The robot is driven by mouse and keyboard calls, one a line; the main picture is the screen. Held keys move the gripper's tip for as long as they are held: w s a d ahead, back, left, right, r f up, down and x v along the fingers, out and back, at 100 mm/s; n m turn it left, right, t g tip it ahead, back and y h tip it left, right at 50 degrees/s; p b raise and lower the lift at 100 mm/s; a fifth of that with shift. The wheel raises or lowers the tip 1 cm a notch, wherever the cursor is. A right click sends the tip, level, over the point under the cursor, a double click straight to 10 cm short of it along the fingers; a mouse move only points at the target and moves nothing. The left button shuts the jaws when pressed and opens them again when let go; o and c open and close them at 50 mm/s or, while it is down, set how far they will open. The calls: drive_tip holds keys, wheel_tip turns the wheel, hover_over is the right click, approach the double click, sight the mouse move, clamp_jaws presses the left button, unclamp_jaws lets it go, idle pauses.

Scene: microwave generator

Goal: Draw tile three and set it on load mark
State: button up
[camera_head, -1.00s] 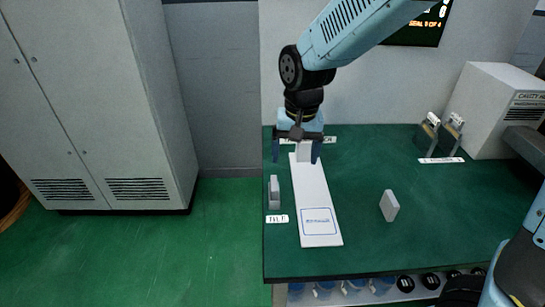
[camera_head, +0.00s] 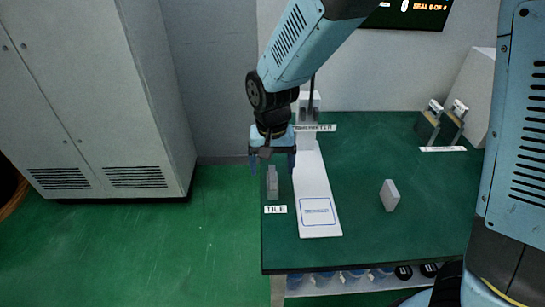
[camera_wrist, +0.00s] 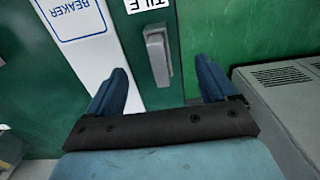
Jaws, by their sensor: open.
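A grey upright tile piece (camera_head: 272,184) stands behind the TILE label (camera_head: 276,210) at the table's left edge. It also shows in the wrist view (camera_wrist: 157,58), between my fingers in the picture. My gripper (camera_head: 272,168) is open and empty above it, pointing down; how far above I cannot tell. A blue-outlined square (camera_head: 318,212) is printed on the near end of a white board (camera_head: 314,180); in the wrist view its lettering reads BEAKER. A second grey block (camera_head: 389,196) stands right of the board. No tile number is legible.
A white upright device (camera_head: 307,115) stands at the board's far end. Two slanted pieces (camera_head: 442,122) stand at the back right by a white box (camera_head: 480,100). A grey cabinet (camera_head: 100,100) is left of the green table (camera_head: 365,240). The table between board and second block is clear.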

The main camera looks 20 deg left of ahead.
sight(272, 172)
drive_tip(key=shift+f, duration=2.85)
clamp_jaws()
